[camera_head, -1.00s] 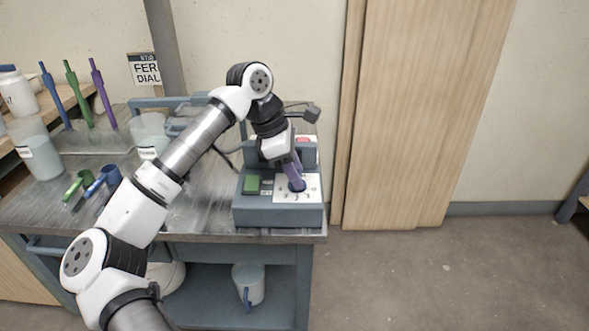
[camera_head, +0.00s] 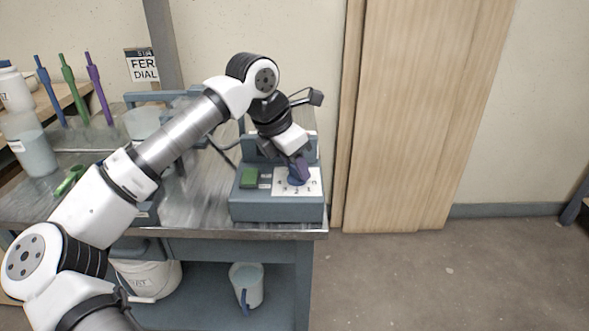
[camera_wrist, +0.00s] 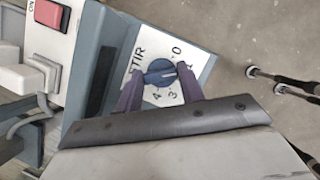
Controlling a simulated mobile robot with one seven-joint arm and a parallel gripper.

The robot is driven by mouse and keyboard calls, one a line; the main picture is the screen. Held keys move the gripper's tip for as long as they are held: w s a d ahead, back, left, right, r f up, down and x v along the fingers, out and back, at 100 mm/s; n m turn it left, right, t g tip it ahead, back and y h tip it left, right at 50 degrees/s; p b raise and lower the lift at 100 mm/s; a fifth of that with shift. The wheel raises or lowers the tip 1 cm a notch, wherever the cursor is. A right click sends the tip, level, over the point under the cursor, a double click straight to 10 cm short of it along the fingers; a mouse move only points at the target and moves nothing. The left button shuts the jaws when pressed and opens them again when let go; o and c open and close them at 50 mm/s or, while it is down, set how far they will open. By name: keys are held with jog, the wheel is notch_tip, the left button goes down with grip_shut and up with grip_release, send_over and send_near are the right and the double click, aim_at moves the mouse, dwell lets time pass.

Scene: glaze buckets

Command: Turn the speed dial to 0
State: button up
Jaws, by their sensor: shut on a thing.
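The blue speed dial (camera_head: 297,181) sits on the white numbered plate of a grey-blue machine (camera_head: 275,207) on the bench. The dial also shows in the wrist view (camera_wrist: 158,73), where its white pointer line points right, below the printed 0 and toward the right finger. That finger hides the marking there. The 0, 3 and 4 are readable. My gripper (camera_head: 300,170) is shut on the dial, with its purple fingers on either side of it; it also shows in the wrist view (camera_wrist: 160,85).
A green button (camera_head: 249,178) is left of the dial plate. A red switch (camera_wrist: 49,15) marked ON shows in the wrist view. Colored-handled tools (camera_head: 68,85) and a clear bucket (camera_head: 35,155) stand at left. A wooden door (camera_head: 420,110) and open floor are to the right.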

jog(key=n+b, duration=0.1)
jog(key=n, duration=0.1)
jog(key=n+t+y+b, duration=0.1)
jog(key=n, duration=0.1)
jog(key=shift+s+f+n+y+b, duration=0.15)
jog(key=shift+f+n+y+b, duration=0.05)
jog(key=shift+n+y+b, duration=0.15)
jog(key=n+y+b, duration=0.1)
jog(key=n+b, duration=0.1)
jog(key=n, duration=0.2)
jog(key=shift+d+r+t, duration=0.1)
jog(key=shift+d+t, duration=0.05)
jog(key=shift+t, duration=0.25)
jog(key=shift+n+y, duration=0.25)
jog(key=o, duration=1)
jog(key=shift+r, duration=0.1)
jog(key=p+v, duration=0.2)
jog(key=v, duration=1.1)
jog(key=shift+s+r, duration=0.2)
jog(key=shift+r, duration=0.2)
